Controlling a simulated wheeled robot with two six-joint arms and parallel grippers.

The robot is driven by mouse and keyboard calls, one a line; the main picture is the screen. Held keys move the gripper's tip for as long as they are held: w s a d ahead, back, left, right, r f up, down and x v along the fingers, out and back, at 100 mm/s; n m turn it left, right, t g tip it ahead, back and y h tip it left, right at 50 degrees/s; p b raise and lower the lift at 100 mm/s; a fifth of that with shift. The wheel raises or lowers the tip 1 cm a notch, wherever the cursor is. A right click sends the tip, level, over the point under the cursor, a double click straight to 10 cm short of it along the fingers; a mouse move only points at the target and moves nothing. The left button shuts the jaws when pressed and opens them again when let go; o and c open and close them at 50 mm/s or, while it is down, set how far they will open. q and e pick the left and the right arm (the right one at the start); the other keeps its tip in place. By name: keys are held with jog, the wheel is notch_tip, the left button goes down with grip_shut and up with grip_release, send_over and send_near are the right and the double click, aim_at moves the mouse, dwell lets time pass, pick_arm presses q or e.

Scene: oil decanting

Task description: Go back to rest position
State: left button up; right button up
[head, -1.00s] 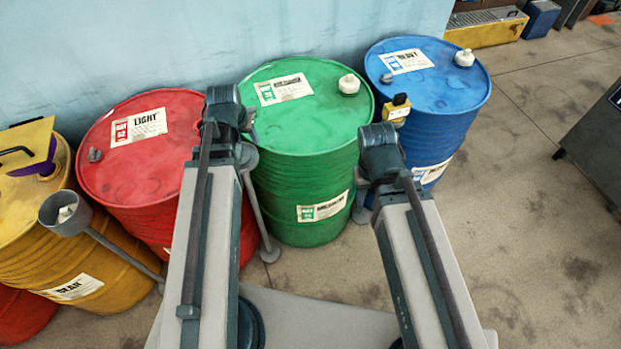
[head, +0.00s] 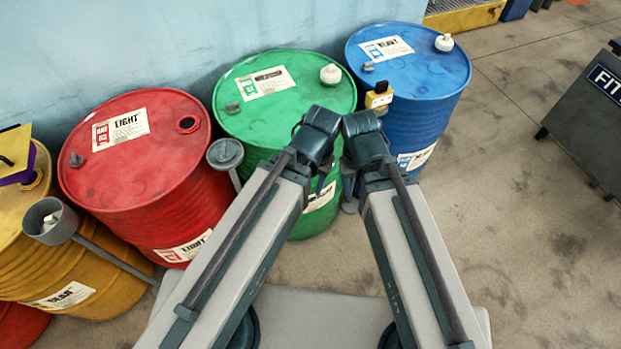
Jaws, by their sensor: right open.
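My left arm (head: 245,235) and my right arm (head: 412,235) rise from the bottom of the head view, folded, with their dark elbow joints close together in front of the green drum (head: 232,130). My right gripper (head: 356,188) is mostly hidden behind its own elbow. It is open, and nothing shows in it. My left gripper is not visible behind its arm. The red drum (head: 95,185) labelled LIGHT has an open round hole in its lid, with a grey cap at its left.
A blue drum (head: 440,95) stands at the back right, a yellow drum (head: 15,260) at the left. Grey cups (head: 45,222) and (head: 227,155) stand on posts nearby. A yellow device (head: 378,96) is near the blue drum. A dark cabinet (head: 585,120) is at right. Floor between is clear.

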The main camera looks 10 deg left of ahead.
notch_tip(320, 180, down, 6)
jog(key=b, duration=0.6)
jog(key=shift+f, duration=0.1)
dwell(0.6)
